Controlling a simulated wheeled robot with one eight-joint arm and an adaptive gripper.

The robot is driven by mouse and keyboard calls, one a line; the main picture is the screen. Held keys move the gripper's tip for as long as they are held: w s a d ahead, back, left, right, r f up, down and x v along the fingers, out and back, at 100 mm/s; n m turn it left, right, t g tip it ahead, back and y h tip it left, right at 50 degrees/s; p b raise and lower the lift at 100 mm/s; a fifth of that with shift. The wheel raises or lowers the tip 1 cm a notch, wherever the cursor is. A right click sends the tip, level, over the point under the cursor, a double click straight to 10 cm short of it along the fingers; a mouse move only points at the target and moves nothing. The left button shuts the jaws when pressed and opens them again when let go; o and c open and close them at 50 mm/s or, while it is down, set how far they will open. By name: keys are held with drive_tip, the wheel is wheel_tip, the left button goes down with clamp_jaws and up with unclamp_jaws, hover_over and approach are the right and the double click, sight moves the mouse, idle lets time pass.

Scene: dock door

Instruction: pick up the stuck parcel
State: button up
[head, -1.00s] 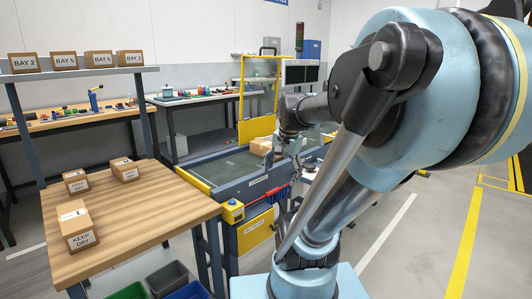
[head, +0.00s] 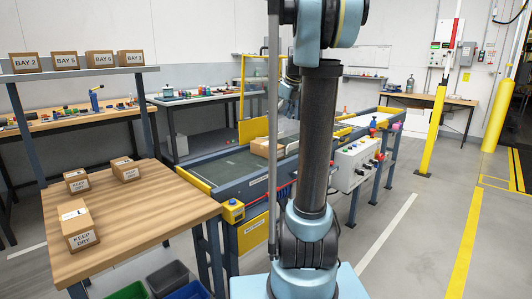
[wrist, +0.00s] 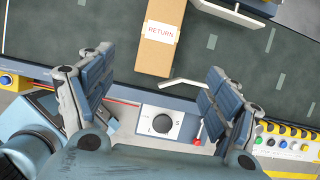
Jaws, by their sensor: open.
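The parcel is a brown cardboard box (head: 260,148) on the dark belt of the conveyor, beside the yellow-framed gate. It also shows in the wrist view (wrist: 156,56), with a white label reading RETURN; its far end is cut off by the frame's top edge. My gripper (wrist: 150,68) is open and empty, its two ribbed fingers wide apart. In the wrist view the parcel lies beyond the gap between them, apart from both. In the head view my arm hides part of the conveyor right of the parcel.
The conveyor's blue side rail (head: 245,184) runs in front of the belt. A bent light rod (wrist: 198,84) and a metal plate (wrist: 228,12) are close to the parcel. A control box (head: 355,165) stands right. A wooden table (head: 150,222) with boxes is left.

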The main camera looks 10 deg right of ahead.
approach(268, 143)
drive_tip(key=x, duration=0.2)
drive_tip(key=s+x, duration=0.1)
drive_tip(key=x, duration=0.2)
drive_tip(key=shift+d+f, duration=0.1)
drive_tip(key=shift+f, duration=0.3)
drive_tip(key=x, duration=0.4)
drive_tip(key=shift+w+a, duration=0.3)
drive_tip(key=shift+a, duration=0.05)
drive_tip(key=shift+w+a+f, duration=0.15)
drive_tip(key=shift+f, duration=0.35)
drive_tip(key=c, duration=1.4)
